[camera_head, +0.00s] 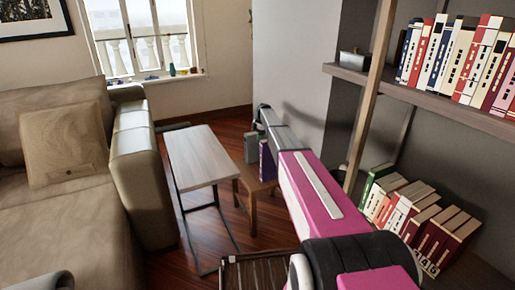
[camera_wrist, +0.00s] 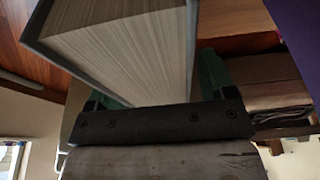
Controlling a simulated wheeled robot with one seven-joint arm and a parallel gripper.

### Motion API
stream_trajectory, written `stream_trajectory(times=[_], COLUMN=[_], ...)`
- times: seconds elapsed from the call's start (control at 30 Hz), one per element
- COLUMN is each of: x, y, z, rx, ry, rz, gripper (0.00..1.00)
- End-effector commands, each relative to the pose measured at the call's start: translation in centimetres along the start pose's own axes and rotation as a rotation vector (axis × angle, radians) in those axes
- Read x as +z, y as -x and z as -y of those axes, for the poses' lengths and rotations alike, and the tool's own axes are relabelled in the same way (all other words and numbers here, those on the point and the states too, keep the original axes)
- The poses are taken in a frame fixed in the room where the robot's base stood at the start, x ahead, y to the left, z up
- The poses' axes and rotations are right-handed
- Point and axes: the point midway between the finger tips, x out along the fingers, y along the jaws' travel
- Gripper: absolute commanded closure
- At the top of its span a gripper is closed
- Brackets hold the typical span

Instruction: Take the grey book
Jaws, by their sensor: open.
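The grey book (camera_wrist: 118,45) fills the middle of the wrist view, its pale page edges facing the camera and its grey cover at the sides. My gripper (camera_wrist: 155,90) is open, with one green-padded finger on each side of the book's near end. I cannot tell whether the fingers touch it. In the head view, a grey book (camera_head: 251,148) appears upright on a small brown table, below the end of my arm; my gripper (camera_head: 258,117) is small and partly hidden there.
A purple book (camera_head: 266,163) stands close beside the grey one; its cover (camera_wrist: 300,25) shows in the wrist view. The small brown table (camera_head: 254,187) is next to a light side table (camera_head: 203,155). A sofa (camera_head: 60,200) is at left, bookshelves (camera_head: 440,95) at right.

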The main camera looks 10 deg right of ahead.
Motion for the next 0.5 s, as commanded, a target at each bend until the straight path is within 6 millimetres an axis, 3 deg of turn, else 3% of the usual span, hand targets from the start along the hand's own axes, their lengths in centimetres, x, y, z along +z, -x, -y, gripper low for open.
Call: stream_trajectory(times=[0.37, 0.4, 0.5], x=[0.12, 0.12, 0.12], y=[-0.42, -0.42, -0.41], z=[0.0, -0.01, 0.0], rx=[0.0, 0.0, 0.0], ry=[0.0, 0.0, 0.0], rz=[0.0, 0.0, 0.0], gripper=[0.23, 0.3, 0.62])
